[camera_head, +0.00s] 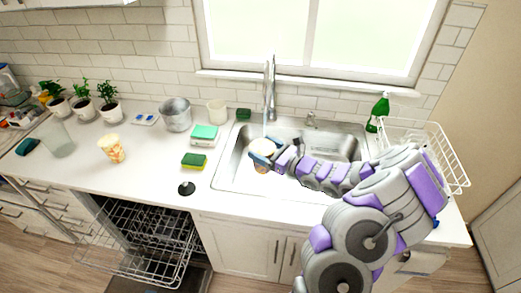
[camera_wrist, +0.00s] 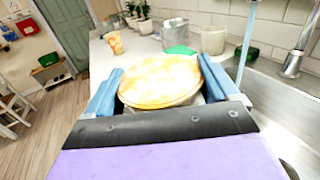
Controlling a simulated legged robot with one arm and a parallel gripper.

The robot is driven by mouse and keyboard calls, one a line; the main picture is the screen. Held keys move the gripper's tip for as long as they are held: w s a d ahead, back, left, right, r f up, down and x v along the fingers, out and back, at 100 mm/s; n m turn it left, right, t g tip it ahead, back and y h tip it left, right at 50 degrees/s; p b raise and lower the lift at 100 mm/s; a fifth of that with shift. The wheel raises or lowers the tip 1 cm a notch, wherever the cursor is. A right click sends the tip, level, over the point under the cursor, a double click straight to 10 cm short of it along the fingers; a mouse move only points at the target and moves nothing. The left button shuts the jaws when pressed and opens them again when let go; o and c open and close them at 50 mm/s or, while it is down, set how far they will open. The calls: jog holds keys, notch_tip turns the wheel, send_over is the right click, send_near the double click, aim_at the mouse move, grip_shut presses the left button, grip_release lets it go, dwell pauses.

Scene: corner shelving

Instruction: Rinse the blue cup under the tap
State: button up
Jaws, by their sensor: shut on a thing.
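The cup's face toward the wrist camera is cream and yellow; I see no clear blue on the cup itself. The cup also shows pale between the fingers in the head view (camera_head: 263,147). The tap (camera_head: 270,88) stands behind the sink. A thin pale-blue streak, seemingly water, drops from it toward the cup; in the wrist view it passes right of the cup. Whether it enters the cup is unclear.
Left of the sink stand a yellow-green sponge (camera_head: 194,161), a green-and-white box (camera_head: 204,135), a metal pot (camera_head: 175,114), a white cup (camera_head: 217,112) and a patterned cup (camera_head: 111,148). A green bottle (camera_head: 379,112) and a white dish rack (camera_head: 446,150) are right. The dishwasher (camera_head: 135,240) is open below.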

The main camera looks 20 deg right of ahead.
aim_at(264, 142)
jog(key=shift+w+d+f, duration=0.1)
jog(key=shift+w+d, duration=0.3)
jog(key=shift+d, duration=0.05)
jog(key=shift+w+d+f, duration=0.1)
jog(key=shift+w+d, duration=0.25)
jog(key=shift+w, duration=0.3)
jog(key=shift+w+a, duration=0.2)
jog(key=shift+w, duration=0.45)
jog(key=shift+w+d+f, duration=0.1)
jog(key=shift+w+f, duration=0.05)
jog(key=shift+w, duration=0.2)
jog(key=shift+w+d+f, duration=0.2)
jog(key=shift+w+d, duration=0.2)
jog(key=shift+w, duration=0.2)
jog(key=w+d+f+p, duration=0.1)
jog(key=w+d, duration=0.3)
jog(key=w, duration=0.2)
jog(key=shift+f, duration=0.15)
jog(key=shift+a, duration=0.15)
